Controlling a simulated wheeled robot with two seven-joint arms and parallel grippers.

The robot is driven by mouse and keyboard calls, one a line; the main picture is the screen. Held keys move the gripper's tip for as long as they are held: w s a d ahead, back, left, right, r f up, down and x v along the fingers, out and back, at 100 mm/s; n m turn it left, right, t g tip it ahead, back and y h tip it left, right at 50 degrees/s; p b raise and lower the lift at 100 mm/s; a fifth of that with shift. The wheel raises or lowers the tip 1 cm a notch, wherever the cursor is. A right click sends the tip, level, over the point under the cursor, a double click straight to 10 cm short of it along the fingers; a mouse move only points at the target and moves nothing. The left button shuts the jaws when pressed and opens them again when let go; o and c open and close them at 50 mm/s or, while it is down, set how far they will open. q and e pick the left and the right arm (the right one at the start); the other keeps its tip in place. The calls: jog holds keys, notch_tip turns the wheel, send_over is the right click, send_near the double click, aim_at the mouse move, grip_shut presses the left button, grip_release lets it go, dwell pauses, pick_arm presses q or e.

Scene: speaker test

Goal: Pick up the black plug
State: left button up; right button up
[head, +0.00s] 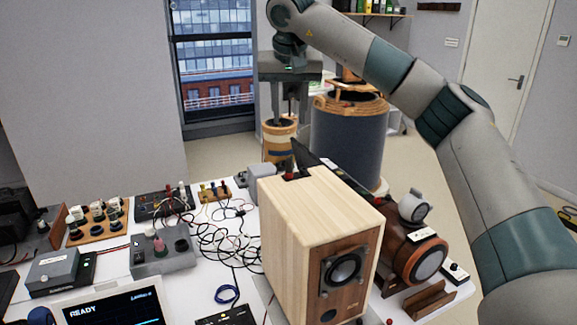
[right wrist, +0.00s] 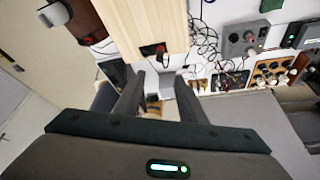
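I cannot pick out the black plug with certainty. Small dark cable ends (head: 240,211) lie among the tangled leads on the white table, too small to tell apart. My right gripper (head: 290,112) points down behind the speaker, above and beyond the table's far side. In the right wrist view its two fingers (right wrist: 160,78) are apart with nothing held between them. My left gripper is not in view.
A grey control box (head: 163,250), a knob board (head: 98,220) and a lit display (head: 115,307) crowd the table's left. A brown cylindrical device (head: 412,252) stands right of the speaker. A dark barrel (head: 348,138) stands on the floor behind.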

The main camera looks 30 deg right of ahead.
jog(key=p, duration=0.5)
send_over(289, 158)
jog(key=s+a, duration=0.1)
jog(key=s, duration=0.1)
notch_tip(289, 158, down, 10)
jog(key=shift+s+a+f, duration=0.1)
jog(key=shift+s, duration=0.05)
jog(key=shift+f, duration=0.45)
jog(key=shift+w+d+f+p, duration=0.35)
jog(key=shift+w+f+p, duration=0.25)
jog(key=shift+f+p, duration=0.3)
jog(key=shift+p+x, duration=0.65)
jog(key=shift+x, duration=0.35)
jog(key=shift+w+d+f, duration=0.1)
jog(key=shift+w+f, duration=0.1)
jog(key=shift+f, duration=0.35)
grip_shut()
